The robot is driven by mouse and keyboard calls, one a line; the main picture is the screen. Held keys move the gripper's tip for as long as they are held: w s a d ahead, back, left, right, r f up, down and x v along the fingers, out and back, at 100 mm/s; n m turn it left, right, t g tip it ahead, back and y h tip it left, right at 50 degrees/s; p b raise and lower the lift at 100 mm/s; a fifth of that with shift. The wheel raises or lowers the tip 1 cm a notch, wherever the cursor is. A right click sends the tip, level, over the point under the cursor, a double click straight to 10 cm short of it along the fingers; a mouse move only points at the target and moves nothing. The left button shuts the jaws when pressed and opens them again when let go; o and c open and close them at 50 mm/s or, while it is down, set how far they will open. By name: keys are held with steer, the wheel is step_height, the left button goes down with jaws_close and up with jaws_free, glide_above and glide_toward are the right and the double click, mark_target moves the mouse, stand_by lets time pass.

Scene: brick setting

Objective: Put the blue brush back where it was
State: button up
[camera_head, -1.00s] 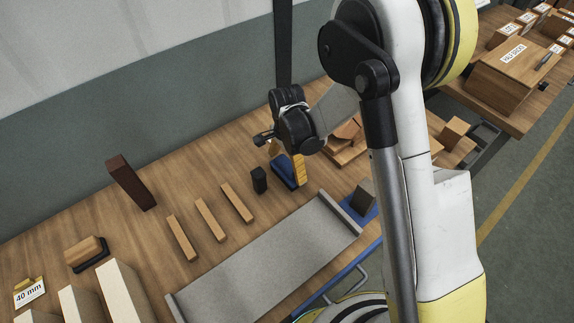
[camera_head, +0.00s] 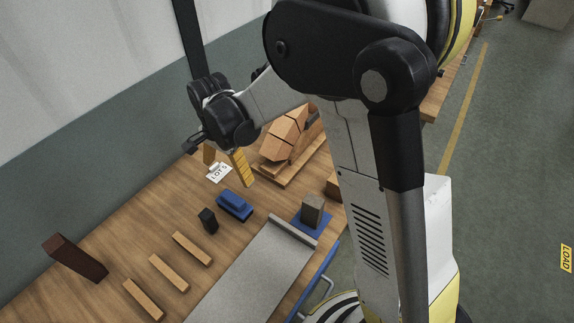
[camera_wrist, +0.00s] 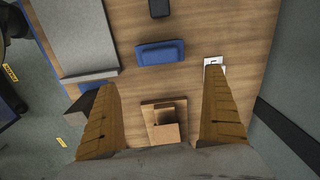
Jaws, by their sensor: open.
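The blue brush (camera_head: 234,206) lies on the wooden bench beside a small black block (camera_head: 208,220), near the far end of a grey strip. In the wrist view the blue brush (camera_wrist: 160,54) lies crosswise, beyond the space between my fingertips. My gripper (camera_head: 226,166) has yellow-brown fingers, spread apart and empty. It hangs above the bench, clear of the brush, near a white label. The wrist view shows the two fingers of my gripper (camera_wrist: 162,82) wide apart with bench between them.
A stack of orange-brown bricks (camera_head: 286,138) stands on wooden boards just right of my gripper. A grey block (camera_head: 313,210) sits on a blue pad. The grey strip (camera_head: 255,275) is bare.

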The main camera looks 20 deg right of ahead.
steer(key=s+d+r+n+t, duration=0.3)
steer(key=s+d+r+n, duration=0.35)
steer(key=r, duration=0.55)
steer(key=s+d+r+n+t, duration=0.3)
steer(key=s+d, duration=0.5)
steer(key=s, duration=0.3)
steer(key=shift+r+n+t, duration=0.2)
steer(key=shift+n+t, duration=0.2)
steer(key=shift+n, duration=0.15)
steer(key=shift+d, duration=0.1)
